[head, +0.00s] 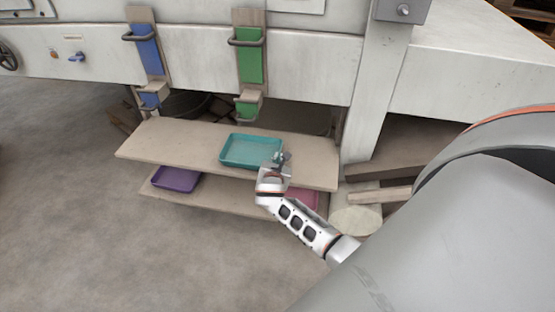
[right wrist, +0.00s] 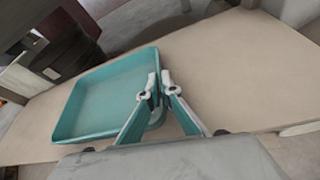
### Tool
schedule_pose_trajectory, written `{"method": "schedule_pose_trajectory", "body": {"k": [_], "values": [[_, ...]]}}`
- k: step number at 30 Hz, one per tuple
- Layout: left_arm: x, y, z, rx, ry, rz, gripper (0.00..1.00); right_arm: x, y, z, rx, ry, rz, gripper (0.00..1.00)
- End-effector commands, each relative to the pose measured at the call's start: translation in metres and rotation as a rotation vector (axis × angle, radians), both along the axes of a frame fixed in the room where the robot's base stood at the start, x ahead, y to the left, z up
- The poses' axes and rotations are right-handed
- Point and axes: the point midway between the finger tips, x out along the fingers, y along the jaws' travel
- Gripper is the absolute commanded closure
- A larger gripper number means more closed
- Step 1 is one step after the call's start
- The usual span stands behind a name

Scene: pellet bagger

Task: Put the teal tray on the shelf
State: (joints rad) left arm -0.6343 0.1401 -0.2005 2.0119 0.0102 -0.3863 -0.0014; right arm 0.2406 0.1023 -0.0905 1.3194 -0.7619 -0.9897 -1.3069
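The teal tray (head: 250,150) is a shallow, empty rectangular tray. It appears level on the upper board of the wooden shelf (head: 180,145), right of the board's middle; a small gap beneath it cannot be ruled out. My right gripper (head: 279,158) is at the tray's right side. In the right wrist view, the two fingertips (right wrist: 160,83) are close together with the rim of the teal tray (right wrist: 100,92) between them, one finger inside and one outside. The fingers hide part of that wall. My left gripper is not in view.
A purple tray (head: 176,178) and a partly hidden pink tray (head: 304,199) are on the lower board. Blue (head: 147,48) and green (head: 250,55) panels with handles hang above the shelf. A white post (head: 375,85) stands right of it. The upper board's left half is clear.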

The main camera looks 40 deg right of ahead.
Motion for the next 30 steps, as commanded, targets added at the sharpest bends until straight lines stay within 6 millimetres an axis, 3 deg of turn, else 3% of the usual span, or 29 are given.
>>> {"method": "schedule_pose_trajectory", "body": {"k": [7,10,22,30], "values": [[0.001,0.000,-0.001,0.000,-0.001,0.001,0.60,0.000,0.000,-0.002,0.000,-0.002,0.000,1.00],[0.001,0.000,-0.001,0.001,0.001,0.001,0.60,0.000,0.000,-0.002,0.000,-0.001,-0.001,0.79],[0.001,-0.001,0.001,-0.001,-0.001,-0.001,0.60,0.001,0.000,0.003,0.000,-0.003,0.000,0.79],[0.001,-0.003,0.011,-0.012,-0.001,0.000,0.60,-0.028,0.028,0.020,0.002,-0.004,0.000,0.79]]}}
